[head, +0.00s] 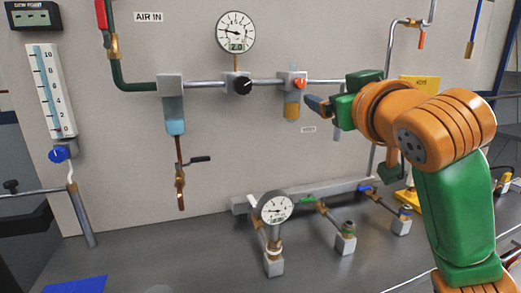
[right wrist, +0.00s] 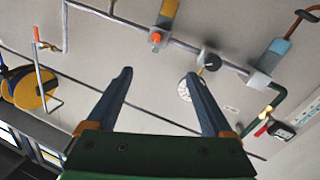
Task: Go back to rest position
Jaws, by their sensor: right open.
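My right gripper (head: 314,103) comes in from the right in front of the panel. In the right wrist view its two blue fingers (right wrist: 158,76) are spread apart with nothing between them. In the head view the fingertips show just right of the amber bowl (head: 291,108) under the orange knob (head: 299,83). The orange knob also shows in the right wrist view (right wrist: 155,38), beyond the fingers and apart from them. My left gripper is in neither view.
The panel (head: 105,150) carries a pipe with a blue-bowled filter (head: 174,117), black knob (head: 243,86) and round gauge (head: 236,32). A smaller gauge (head: 275,208) and several valve stands are on the bench (head: 190,262). A yellow reel (right wrist: 32,90) shows in the wrist view.

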